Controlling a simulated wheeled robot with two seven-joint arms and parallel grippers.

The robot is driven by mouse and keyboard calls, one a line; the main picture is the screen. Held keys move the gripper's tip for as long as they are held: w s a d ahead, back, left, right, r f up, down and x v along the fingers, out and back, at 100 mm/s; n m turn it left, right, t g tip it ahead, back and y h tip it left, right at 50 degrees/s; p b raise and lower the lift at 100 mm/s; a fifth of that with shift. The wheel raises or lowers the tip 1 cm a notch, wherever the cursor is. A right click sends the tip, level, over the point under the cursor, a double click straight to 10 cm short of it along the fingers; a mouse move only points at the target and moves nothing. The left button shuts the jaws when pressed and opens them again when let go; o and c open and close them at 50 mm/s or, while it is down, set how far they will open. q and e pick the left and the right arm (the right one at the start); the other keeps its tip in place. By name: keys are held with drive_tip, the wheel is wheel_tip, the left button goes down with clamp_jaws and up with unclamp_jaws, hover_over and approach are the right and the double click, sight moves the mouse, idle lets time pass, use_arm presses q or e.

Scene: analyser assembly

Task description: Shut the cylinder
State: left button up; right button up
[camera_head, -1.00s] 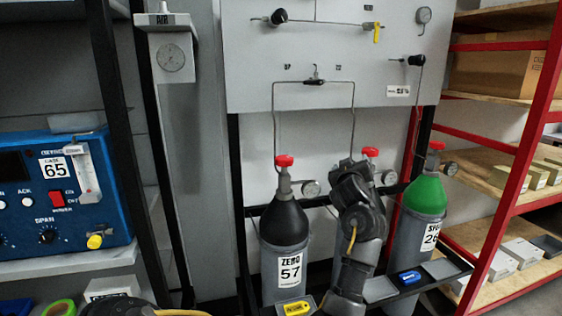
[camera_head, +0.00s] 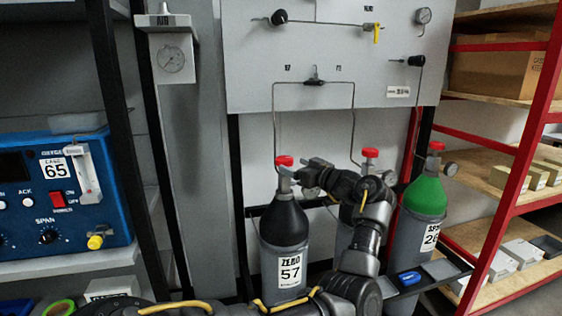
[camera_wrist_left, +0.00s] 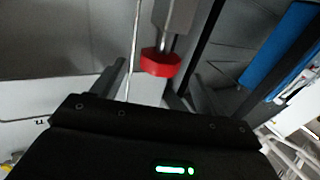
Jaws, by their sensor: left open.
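The black-shouldered ZERO 57 cylinder (camera_head: 283,243) stands upright in the rack with a red valve knob (camera_head: 284,160) on top. A red knob (camera_wrist_left: 160,63) also shows in the left wrist view, between and just beyond the finger ends. My left gripper (camera_head: 297,176) is open at the ZERO cylinder's neck, just below and right of its knob, pointing left. I cannot tell whether it touches the valve. A middle cylinder with a red knob (camera_head: 370,153) is largely hidden behind my left arm. A green-shouldered SPAN cylinder (camera_head: 424,195) with a red knob stands at right. My right gripper is not in view.
A grey panel (camera_head: 330,60) with tubing and gauges hangs above the cylinders. A blue analyser (camera_head: 65,195) sits on a shelf at left. A red-framed shelf (camera_head: 520,170) with boxes stands at right. Thin tubes run down to the cylinder valves.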

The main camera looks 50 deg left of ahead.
sight(281, 160)
use_arm(q)
drive_tip(key=a, duration=0.7)
drive_tip(key=shift+s+a, duration=0.1)
drive_tip(key=shift+a, duration=0.1)
drive_tip(key=shift+c, duration=0.2)
drive_tip(key=c, duration=0.9)
